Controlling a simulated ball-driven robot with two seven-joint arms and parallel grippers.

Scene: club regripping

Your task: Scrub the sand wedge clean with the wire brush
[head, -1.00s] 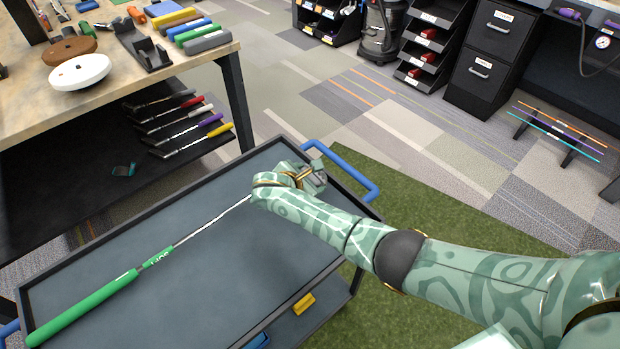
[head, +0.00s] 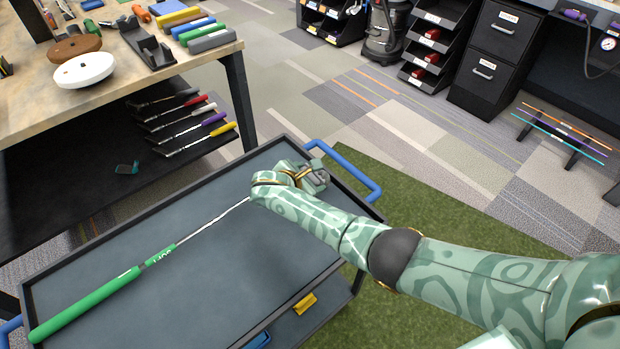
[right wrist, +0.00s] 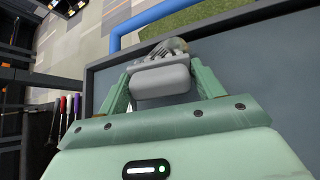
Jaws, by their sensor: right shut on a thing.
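The sand wedge, a club with a green grip (head: 85,308) and a thin steel shaft (head: 213,221), lies diagonally across the dark cart tray. Its far end runs behind my right gripper (head: 318,176). In the right wrist view my right gripper (right wrist: 160,85) is shut on a grey block (right wrist: 160,78), apparently the wire brush. A silvery ribbed piece (right wrist: 170,47), apparently the club head, shows just past the block, close to or touching it. Bristles are hidden. My left gripper is not in view.
The cart tray (head: 150,250) has a raised rim and a blue handle (head: 350,170) at its far right.

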